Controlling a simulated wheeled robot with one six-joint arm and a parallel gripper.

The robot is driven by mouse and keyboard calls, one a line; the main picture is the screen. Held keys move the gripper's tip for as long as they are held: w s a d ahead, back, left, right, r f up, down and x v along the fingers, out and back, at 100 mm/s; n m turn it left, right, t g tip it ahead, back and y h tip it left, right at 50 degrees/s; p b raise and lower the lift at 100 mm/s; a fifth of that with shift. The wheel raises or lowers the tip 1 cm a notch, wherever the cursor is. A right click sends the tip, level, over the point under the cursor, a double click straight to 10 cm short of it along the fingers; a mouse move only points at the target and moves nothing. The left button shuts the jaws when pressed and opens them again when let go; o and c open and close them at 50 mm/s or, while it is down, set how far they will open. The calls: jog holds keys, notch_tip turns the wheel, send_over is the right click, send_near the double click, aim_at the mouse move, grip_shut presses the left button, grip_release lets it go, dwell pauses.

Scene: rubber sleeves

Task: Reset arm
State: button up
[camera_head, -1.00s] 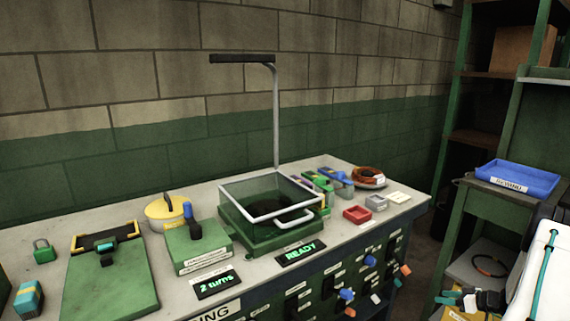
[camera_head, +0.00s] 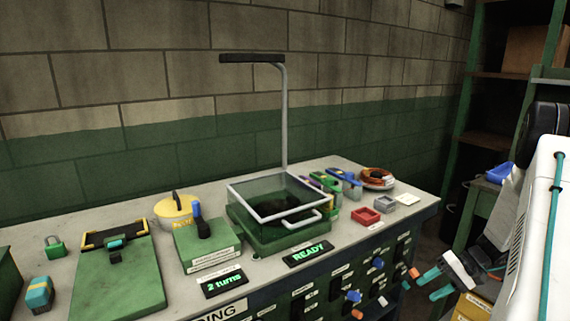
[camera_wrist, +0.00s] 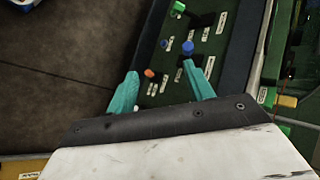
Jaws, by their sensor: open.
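My arm comes in at the right of the head view, white with a teal cable. My gripper (camera_head: 434,284) is open, its two teal fingers apart, to the right of the bench's front panel. In the wrist view my gripper (camera_wrist: 162,90) shows both teal fingers spread with nothing between them. Beyond the fingertips is the green front panel (camera_wrist: 208,70) with a blue knob (camera_wrist: 188,47) and an orange knob (camera_wrist: 149,73). The fingers look apart from the knobs, though the exact gap is hard to tell.
The bench (camera_head: 300,185) carries a clear-lidded box (camera_head: 278,212), a green box with a blue-handled lever (camera_head: 202,242), a yellow round container (camera_head: 176,208), and a red tray (camera_head: 366,217). A blue bin (camera_head: 499,173) is partly hidden behind my arm. Dark floor (camera_wrist: 60,60) lies left in the wrist view.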

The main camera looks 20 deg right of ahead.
jog(key=s+a+r+g+h, duration=0.2)
jog(key=s+a+r+g, duration=0.1)
jog(key=a+r, duration=0.6)
jog(key=s+a+r+g+h, duration=0.2)
jog(key=a+r, duration=0.7)
jog(key=s+a+r+n+t+h, duration=0.3)
jog(key=s+a+r+n+h, duration=0.2)
jog(key=s+a+r, duration=0.6)
jog(key=s+a, duration=0.2)
jog(key=a, duration=0.2)
jog(key=shift+s+a+n, duration=0.25)
jog(key=shift+s+n, duration=0.1)
jog(key=shift+n, duration=0.05)
jog(key=shift+r, duration=0.1)
